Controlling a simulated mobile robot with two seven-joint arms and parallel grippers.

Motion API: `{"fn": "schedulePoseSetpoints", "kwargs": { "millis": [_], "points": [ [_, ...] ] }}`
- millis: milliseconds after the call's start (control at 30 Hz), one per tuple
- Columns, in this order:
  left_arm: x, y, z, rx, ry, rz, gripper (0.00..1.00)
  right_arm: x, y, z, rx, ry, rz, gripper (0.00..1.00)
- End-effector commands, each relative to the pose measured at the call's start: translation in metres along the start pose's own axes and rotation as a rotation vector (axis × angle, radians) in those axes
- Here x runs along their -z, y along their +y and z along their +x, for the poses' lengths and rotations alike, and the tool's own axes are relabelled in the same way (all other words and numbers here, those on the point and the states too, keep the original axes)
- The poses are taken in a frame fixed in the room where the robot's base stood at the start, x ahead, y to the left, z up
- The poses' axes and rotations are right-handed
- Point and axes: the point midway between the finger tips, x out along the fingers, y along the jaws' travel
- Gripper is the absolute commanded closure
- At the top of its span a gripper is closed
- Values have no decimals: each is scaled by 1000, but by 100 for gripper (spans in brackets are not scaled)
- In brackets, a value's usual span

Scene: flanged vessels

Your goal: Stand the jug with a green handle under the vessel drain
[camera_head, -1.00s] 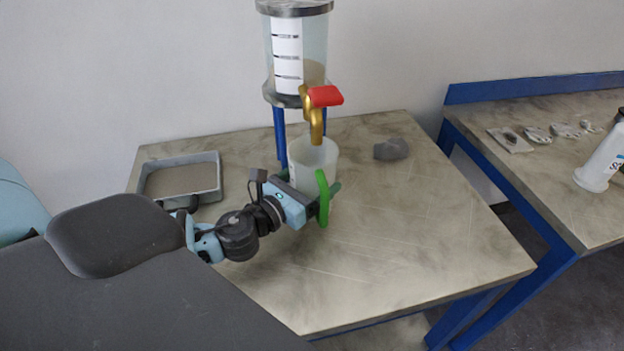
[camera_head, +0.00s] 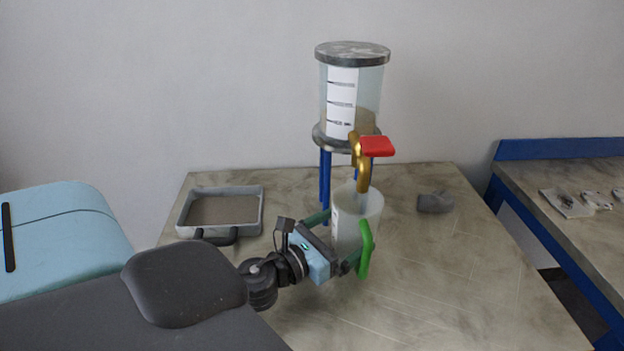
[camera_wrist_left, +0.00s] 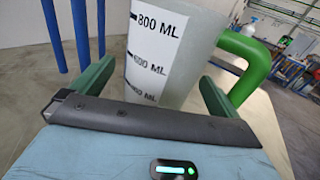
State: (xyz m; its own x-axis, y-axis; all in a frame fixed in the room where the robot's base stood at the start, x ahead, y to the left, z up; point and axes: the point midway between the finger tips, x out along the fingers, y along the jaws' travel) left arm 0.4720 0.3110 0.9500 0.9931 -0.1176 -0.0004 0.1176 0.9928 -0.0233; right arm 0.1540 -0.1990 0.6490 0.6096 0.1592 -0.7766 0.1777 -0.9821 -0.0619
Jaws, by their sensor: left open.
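The translucent jug (camera_head: 352,222) with a green handle (camera_head: 365,250) stands upright on the table. Its open top appears below the gold drain tap (camera_head: 362,176) of the vessel (camera_head: 352,98), with the spout's end over the opening. My left gripper (camera_head: 345,234) is open, with one dark green finger on each side of the jug's lower body. In the left wrist view, the jug (camera_wrist_left: 185,45) with its volume label sits between the spread fingers; the green handle (camera_wrist_left: 245,50) is at right, beyond the right finger. Its base is hidden there. My right gripper is not in view.
A grey tray (camera_head: 183,217) with a dark handle lies at the left of the table (camera_head: 430,280). A small grey object (camera_head: 435,202) lies right of the jug. Blue legs (camera_head: 325,185) hold the vessel. The table's right front is clear. Another bench (camera_head: 535,185) stands at right.

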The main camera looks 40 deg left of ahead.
Motion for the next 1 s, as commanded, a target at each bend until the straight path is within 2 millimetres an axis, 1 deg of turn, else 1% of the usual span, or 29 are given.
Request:
{"fn": "schedulePoseSetpoints", "kwargs": {
  "millis": [33,200,600,800,1000],
  "points": [
    [3,0,-8,0,6,-1,0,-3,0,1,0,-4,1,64],
    [3,0,-29,0,5,0,0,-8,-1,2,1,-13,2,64],
    [2,0,-70,-1,4,-2,0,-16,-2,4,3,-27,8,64],
    [1,0,-83,-1,2,-1,0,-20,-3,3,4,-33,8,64],
    [0,0,-88,0,0,0,0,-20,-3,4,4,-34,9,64]
  ]
}}
